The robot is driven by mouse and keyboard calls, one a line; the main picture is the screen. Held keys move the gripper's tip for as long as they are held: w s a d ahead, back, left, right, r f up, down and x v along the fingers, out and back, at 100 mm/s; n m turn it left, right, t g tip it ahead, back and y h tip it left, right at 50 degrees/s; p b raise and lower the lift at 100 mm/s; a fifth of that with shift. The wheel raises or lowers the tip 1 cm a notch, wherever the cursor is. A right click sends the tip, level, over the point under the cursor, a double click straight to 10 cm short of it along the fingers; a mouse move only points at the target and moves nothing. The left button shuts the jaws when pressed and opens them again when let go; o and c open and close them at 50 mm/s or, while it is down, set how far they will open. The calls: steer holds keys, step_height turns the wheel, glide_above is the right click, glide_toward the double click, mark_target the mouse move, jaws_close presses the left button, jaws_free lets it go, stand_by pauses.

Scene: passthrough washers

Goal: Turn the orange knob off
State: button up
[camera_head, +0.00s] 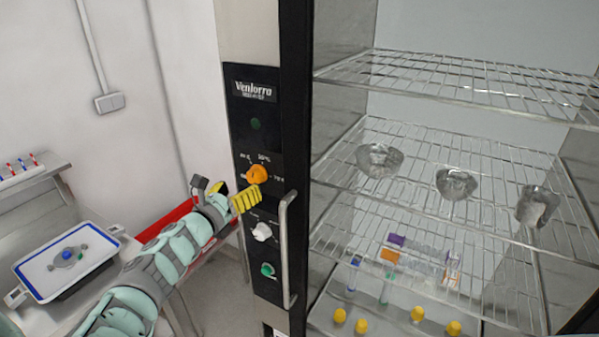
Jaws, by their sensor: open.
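The orange knob (257,174) is on the dark control panel (257,128) of the tall cabinet, under the Venforra label, with printed markings around it. My gripper (245,198) has yellow ribbed fingers and is just below and left of the knob, close to it. It is open with nothing seen between the fingers; whether a finger touches the knob cannot be told. My arm reaches in from the lower left. A white knob (262,232) and a green knob (267,269) sit lower on the same panel.
A vertical metal handle (287,250) stands out just right of the knobs. Wire shelves (450,85) hold clear lumps, and yellow-capped items sit lower. A tray (67,262) is on a table at left. A wall with a switch (110,103) stands behind.

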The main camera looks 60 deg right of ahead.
mark_target(253, 179)
steer(key=shift+d, duration=1.9)
steer(key=shift+w+d, duration=0.3)
steer(key=shift+d, duration=0.5)
steer(key=shift+d+b, duration=0.3)
steer(key=shift+d, duration=0.15)
steer(key=shift+c, duration=0.2)
steer(key=c, duration=1.2)
